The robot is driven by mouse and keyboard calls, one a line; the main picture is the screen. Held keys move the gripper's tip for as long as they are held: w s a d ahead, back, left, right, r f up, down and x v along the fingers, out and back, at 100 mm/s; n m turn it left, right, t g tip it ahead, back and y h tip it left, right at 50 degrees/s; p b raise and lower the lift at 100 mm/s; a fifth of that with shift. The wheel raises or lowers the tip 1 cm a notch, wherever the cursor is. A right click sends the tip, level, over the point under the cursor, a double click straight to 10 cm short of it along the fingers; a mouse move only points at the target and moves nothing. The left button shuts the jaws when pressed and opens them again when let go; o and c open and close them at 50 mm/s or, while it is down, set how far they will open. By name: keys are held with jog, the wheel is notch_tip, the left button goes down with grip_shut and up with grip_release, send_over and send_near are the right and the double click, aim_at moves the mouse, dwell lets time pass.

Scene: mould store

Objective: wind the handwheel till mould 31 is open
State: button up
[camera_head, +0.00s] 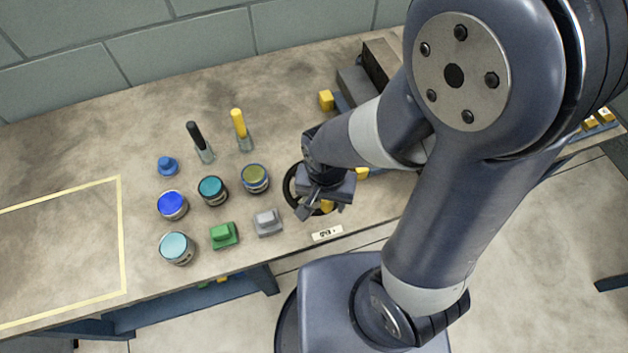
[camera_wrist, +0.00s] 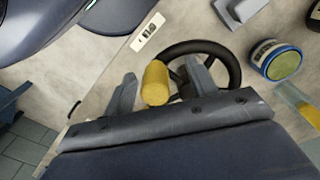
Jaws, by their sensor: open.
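The handwheel (camera_head: 290,187) is a dark ring on the bench, partly hidden by my gripper (camera_head: 318,209) in the head view. In the wrist view, the handwheel's rim (camera_wrist: 232,62) shows beyond my gripper (camera_wrist: 163,82). The handwheel's yellow knob (camera_wrist: 155,84) stands between my open fingers, with a gap visible on the right side. The knob also shows under my gripper in the head view (camera_head: 327,206). Mould 31 cannot be made out; my arm covers much of that area.
Left of the wheel stand several jars, the nearest olive-topped (camera_head: 255,179), plus a grey block (camera_head: 267,222) and a green block (camera_head: 223,235). A yellow-taped area (camera_head: 122,240) at left is empty.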

notch_tip(320, 180, up, 9)
jog(key=p, duration=0.7)
jog(key=shift+f, duration=0.1)
jog(key=shift+f, duration=0.15)
notch_tip(320, 180, down, 9)
jog(key=b, duration=0.8)
jog(key=shift+a, duration=0.15)
jog(key=shift+s+r, duration=0.1)
jog(key=shift+r, duration=0.1)
